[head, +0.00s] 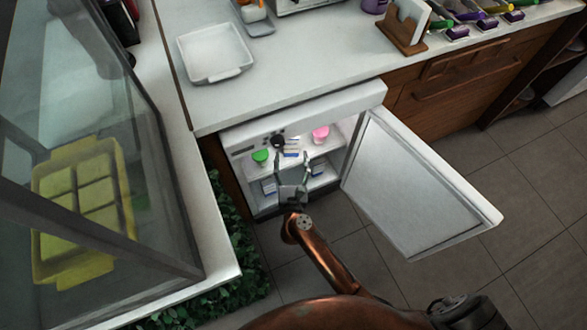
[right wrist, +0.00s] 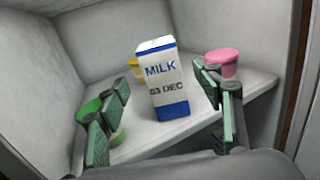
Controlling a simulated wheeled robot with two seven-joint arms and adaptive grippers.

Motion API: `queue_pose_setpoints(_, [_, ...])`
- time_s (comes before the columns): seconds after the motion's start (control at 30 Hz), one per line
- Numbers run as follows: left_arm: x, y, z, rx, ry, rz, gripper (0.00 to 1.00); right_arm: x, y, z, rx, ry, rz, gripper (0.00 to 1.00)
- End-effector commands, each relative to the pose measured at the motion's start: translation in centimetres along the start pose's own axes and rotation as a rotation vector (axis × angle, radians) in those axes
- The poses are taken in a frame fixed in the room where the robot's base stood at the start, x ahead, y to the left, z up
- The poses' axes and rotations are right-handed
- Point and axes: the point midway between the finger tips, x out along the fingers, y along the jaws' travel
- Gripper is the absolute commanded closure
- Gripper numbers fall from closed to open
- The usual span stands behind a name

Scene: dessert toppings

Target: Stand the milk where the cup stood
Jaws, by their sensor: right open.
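The milk (right wrist: 168,80) is a white and blue carton marked "MILK" and "03 DEC". It stands upright on a white fridge shelf (right wrist: 250,105). My right gripper (right wrist: 163,88) is open, with one finger at each side of the carton and visible gaps. In the head view the right gripper (head: 291,160) reaches into the open fridge at the upper shelf. A green cup (right wrist: 88,110) is by the left finger, partly hidden. A pink cup (right wrist: 222,62) stands behind the right finger. A yellow cup (right wrist: 136,66) is partly hidden behind the milk. My left gripper is not in view.
The fridge door (head: 420,190) stands open to the right. More small cartons (head: 268,187) are on the lower shelf. The counter (head: 300,65) above holds a white tray (head: 216,52). A glass case with a yellow tray (head: 80,205) is on the left.

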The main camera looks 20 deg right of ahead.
Motion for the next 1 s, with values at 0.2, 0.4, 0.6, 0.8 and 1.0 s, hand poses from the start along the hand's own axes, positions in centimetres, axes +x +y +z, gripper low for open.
queue_pose_setpoints(0.2, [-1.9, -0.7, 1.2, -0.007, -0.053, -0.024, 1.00, -3.5, 0.0, 0.1, 0.001, 0.000, 0.000, 0.40])
queue_pose_setpoints(0.4, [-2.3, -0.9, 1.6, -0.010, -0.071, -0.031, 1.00, -4.4, 0.0, 0.0, 0.000, 0.000, -0.001, 0.40])
queue_pose_setpoints(0.6, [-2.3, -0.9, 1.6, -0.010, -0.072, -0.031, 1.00, -4.5, 0.0, 0.0, -0.004, -0.002, 0.002, 0.40])
queue_pose_setpoints(0.8, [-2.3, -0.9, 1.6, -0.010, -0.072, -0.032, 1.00, -6.2, 0.4, 1.6, -0.252, -0.107, 0.135, 0.40])
queue_pose_setpoints(1.0, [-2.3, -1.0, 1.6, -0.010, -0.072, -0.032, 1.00, -13.4, 2.6, 1.5, -0.916, -0.334, 0.476, 0.40])
